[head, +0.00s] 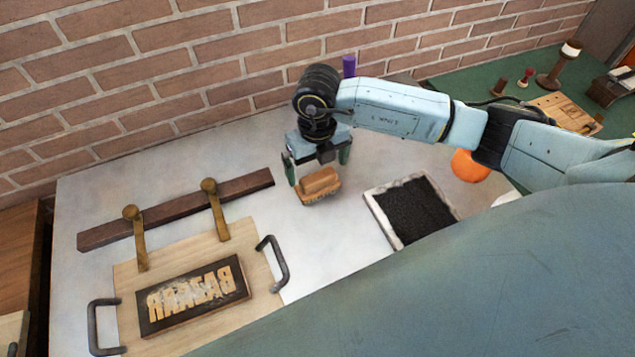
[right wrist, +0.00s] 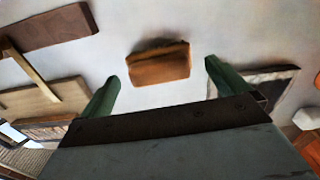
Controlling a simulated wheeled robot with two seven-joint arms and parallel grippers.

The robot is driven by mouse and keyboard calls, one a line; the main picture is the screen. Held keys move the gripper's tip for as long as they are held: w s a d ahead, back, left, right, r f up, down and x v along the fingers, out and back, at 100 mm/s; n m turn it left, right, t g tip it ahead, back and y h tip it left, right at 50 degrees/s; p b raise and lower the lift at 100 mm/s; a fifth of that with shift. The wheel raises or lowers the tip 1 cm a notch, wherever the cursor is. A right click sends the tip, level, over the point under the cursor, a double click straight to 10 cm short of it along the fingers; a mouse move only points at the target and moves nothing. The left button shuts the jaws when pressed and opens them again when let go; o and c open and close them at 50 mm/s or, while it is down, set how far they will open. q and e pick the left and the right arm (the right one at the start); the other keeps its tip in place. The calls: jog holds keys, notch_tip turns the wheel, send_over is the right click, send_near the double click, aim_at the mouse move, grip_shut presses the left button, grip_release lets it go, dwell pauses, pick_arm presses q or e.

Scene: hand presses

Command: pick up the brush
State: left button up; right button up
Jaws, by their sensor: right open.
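The brush (head: 320,184) is a small wooden block with a rounded top, lying on the pale table. In the right wrist view the brush (right wrist: 159,64) shows as a brown block ahead of the fingertips, roughly centred between them. My right gripper (head: 318,170) has its two green fingers spread, one to each side of the brush in the head view. In the right wrist view the right gripper (right wrist: 162,72) is open and empty, with a visible gap between fingers and brush. My left gripper is not in view.
A tray of black material (head: 373,204) lies right of the brush. A wooden board with handles (head: 128,275) holds a dark plate lettered BAZAAR in mirror image (head: 160,321). A dark bar (head: 100,236) with two wooden-knobbed levers lies behind it. A purple cylinder (head: 349,66) and an orange ball (head: 469,166) stand nearby.

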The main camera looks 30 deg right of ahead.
aim_at(318, 176)
jog(key=shift+s+f, duration=0.1)
jog(key=shift+f, duration=0.2)
jog(key=f, duration=0.3)
jog(key=shift+s+a+f, duration=0.15)
jog(key=shift+s+f, duration=0.15)
jog(key=shift+s, duration=0.05)
jog(key=shift+f, duration=0.55)
jog(key=shift+c, duration=0.8)
jog(key=shift+w, duration=0.1)
jog(key=c, duration=0.6)
notch_tip(318, 176, up, 10)
jog(key=shift+r, duration=0.1)
jog(key=o, duration=0.5)
jog(key=shift+c, duration=0.2)
jog(key=c, duration=0.3)
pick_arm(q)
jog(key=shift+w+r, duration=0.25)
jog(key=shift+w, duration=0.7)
